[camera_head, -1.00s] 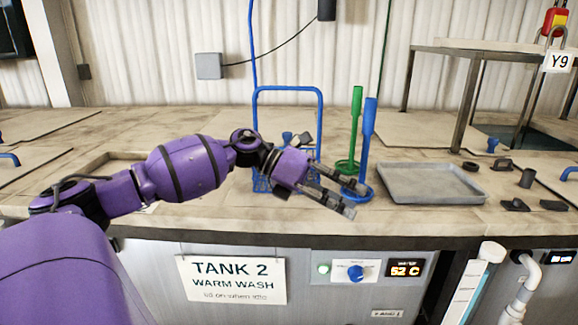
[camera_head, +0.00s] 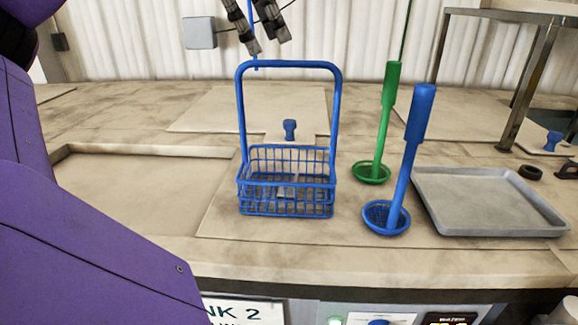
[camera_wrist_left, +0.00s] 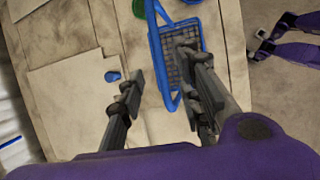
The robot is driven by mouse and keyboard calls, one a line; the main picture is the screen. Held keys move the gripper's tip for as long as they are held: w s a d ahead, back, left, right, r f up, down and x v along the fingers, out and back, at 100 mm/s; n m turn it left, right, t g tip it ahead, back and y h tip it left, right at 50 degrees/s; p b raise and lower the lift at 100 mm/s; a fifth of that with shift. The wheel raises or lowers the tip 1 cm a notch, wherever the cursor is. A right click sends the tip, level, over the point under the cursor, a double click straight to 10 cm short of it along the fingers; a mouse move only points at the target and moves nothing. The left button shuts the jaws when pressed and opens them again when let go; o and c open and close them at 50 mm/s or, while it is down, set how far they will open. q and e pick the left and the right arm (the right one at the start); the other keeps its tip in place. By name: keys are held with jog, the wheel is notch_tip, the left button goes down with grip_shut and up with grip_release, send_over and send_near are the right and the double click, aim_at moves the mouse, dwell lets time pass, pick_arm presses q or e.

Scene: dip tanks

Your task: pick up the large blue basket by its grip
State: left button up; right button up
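The large blue basket (camera_head: 287,205) is a wire basket standing upright on the bench, with a tall looped grip (camera_head: 288,65) above it. Some grey parts lie inside it. My left gripper (camera_head: 267,46) hangs at the top of the head view, fingers pointing down, near the top bar of the grip and apart from it in the picture. It is open and empty. In the left wrist view its fingers (camera_wrist_left: 160,64) are spread, and the basket (camera_wrist_left: 180,62) shows beyond and beside the right finger, which partly covers it. My right gripper is not visible in the head view.
A blue dipper (camera_head: 408,155) and a green dipper (camera_head: 383,130) stand right of the basket. A grey tray (camera_head: 485,232) lies farther right. A blue knob (camera_head: 289,130) sits on a lid behind the basket. A recessed tank opening (camera_head: 140,195) lies to the left.

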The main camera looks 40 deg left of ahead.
aim_at(289, 66)
pick_arm(q)
jog(key=shift+b+x, duration=0.7)
jog(key=shift+x, duration=0.5)
jog(key=shift+w+d+f+p, duration=0.75)
jog(key=shift+d+f+p, duration=0.05)
jog(key=shift+f+p, duration=0.1)
jog(key=x, duration=0.1)
jog(key=b+x, duration=0.2)
jog(key=shift+a+f, duration=0.15)
jog(key=shift+a, duration=0.15)
jog(key=shift+r, duration=0.35)
jog(key=shift+s, duration=0.1)
jog(key=shift+b, duration=0.3)
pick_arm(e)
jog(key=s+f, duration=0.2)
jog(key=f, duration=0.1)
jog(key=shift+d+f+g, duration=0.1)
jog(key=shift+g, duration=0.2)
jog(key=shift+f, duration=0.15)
